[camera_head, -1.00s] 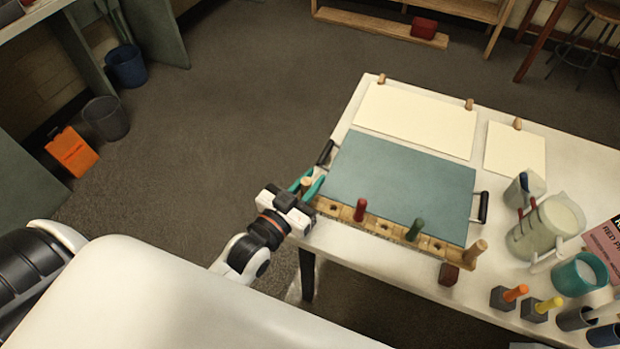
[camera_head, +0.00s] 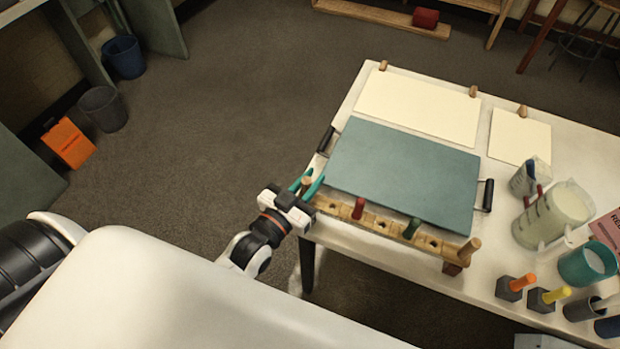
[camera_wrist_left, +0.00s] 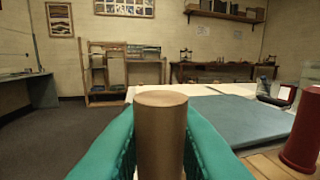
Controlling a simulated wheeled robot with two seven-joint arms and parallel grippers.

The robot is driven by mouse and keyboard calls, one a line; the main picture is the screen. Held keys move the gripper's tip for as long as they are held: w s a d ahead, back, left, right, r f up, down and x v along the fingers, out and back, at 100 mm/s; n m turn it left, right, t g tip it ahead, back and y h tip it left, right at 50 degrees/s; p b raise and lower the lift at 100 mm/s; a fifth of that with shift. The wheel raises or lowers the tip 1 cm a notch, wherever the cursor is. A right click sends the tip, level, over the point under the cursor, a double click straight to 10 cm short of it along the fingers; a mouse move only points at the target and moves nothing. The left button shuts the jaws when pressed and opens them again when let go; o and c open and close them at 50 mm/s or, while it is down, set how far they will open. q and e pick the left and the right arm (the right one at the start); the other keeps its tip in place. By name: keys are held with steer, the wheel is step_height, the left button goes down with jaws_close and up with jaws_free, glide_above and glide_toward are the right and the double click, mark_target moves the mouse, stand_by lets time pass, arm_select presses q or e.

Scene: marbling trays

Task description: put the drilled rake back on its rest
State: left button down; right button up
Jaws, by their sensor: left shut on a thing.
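The drilled rake (camera_head: 385,225) is a long wooden bar with holes along its top and a wooden peg (camera_head: 470,249) at its right end. It lies along the near edge of the blue-green tray (camera_head: 405,172). My left gripper (camera_head: 306,184) is shut on the upright wooden peg at its left end; in the left wrist view that tan peg (camera_wrist_left: 161,135) stands between the teal fingers. A dark reddish block (camera_head: 452,269), perhaps part of the rest, shows partly under the rake's right end. I cannot tell whether they touch. My right gripper is out of view.
A red peg (camera_head: 358,208) and a green peg (camera_head: 411,228) stand along the rake. Black handles (camera_head: 488,195) flank the tray. Cream sheets (camera_head: 420,105) lie behind it. A jug (camera_head: 553,215), a teal cup (camera_head: 587,264) and orange and yellow-handled tools crowd the right.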

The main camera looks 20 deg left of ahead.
arm_select(q)
steer(key=c, duration=1.2)
jaws_free()
